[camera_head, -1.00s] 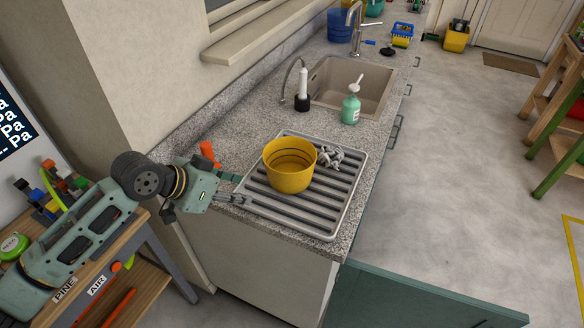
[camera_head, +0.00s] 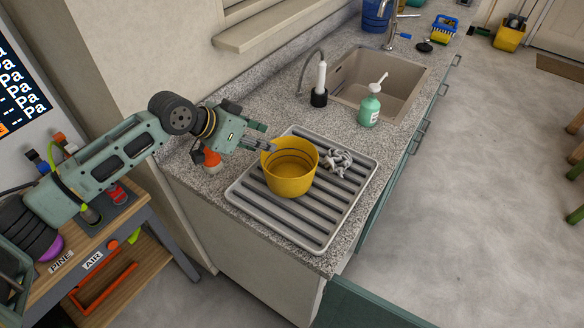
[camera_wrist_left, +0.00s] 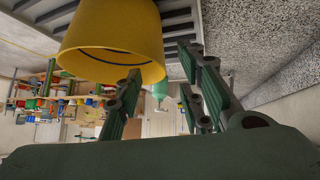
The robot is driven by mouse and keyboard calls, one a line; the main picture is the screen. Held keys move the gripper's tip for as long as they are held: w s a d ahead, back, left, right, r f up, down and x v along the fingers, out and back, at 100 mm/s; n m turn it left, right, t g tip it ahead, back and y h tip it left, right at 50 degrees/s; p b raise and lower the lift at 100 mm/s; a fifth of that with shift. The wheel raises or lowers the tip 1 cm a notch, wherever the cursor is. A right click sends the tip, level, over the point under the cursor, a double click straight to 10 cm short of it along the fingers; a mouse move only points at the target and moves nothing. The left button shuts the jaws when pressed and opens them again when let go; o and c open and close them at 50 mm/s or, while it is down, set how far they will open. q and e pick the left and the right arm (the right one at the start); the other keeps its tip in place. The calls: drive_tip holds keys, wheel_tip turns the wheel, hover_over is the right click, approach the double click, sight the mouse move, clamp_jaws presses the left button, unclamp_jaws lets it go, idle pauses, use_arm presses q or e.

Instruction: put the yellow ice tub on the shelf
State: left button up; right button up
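The yellow tub (camera_head: 290,178) stands upright on the ribbed drain tray (camera_head: 318,240) on the speckled counter. My left gripper (camera_head: 266,145) reaches in from the left, level with the tub's rim at its far left side. In the left wrist view the tub (camera_wrist_left: 115,35) fills the upper left, its open mouth toward the camera. The left gripper's fingers (camera_wrist_left: 165,75) are apart there, one overlapping the tub's rim and one outside its wall. I cannot tell whether either finger touches it. My right gripper is not in view.
A wall ledge (camera_head: 282,27) runs above the counter. A green pump bottle (camera_head: 369,110), sink (camera_head: 378,82) and black-based white bottle (camera_head: 320,85) lie beyond the tray. A grey crumpled item (camera_head: 340,160) is right of the tub. An orange-topped bottle (camera_head: 211,158) stands under my left arm.

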sight(283, 148)
use_arm(q)
drive_tip(key=p+x, duration=0.2)
drive_tip(key=x, duration=0.2)
drive_tip(key=shift+d+f, duration=0.2)
drive_tip(key=shift+d, duration=0.2)
drive_tip(key=shift+w+d+f, duration=0.1)
drive_tip(key=shift+w+f, duration=0.05)
drive_tip(key=shift+f, duration=0.15)
clamp_jaws()
drive_tip(key=shift+r, duration=0.1)
